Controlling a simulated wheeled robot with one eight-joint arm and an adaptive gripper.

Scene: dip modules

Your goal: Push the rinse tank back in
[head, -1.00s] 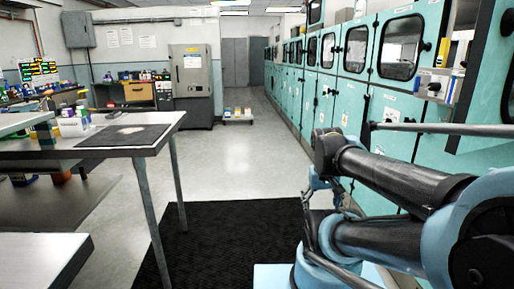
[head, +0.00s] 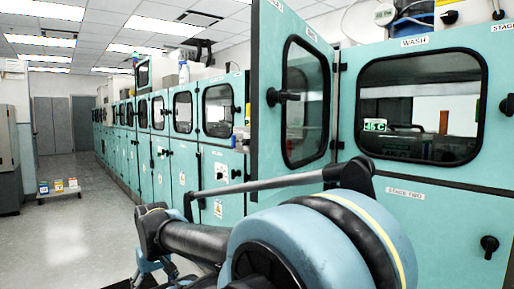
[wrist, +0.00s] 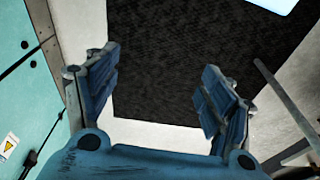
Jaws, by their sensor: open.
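No rinse tank can be made out in either view. In the head view, a teal module labelled WASH (head: 420,170) stands at the right with its windowed door shut. A windowed door (head: 263,120) stands swung out to the left of it. What lies behind that door is hidden by the door and my arm. In the wrist view, my gripper (wrist: 157,82) is open and empty, with its two blue fingers apart above the floor.
A row of teal cabinets (head: 160,140) runs down the aisle. In the wrist view, a dark mat (wrist: 165,50) lies below my gripper and a teal cabinet face (wrist: 25,75) is close on the left. The aisle floor is clear.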

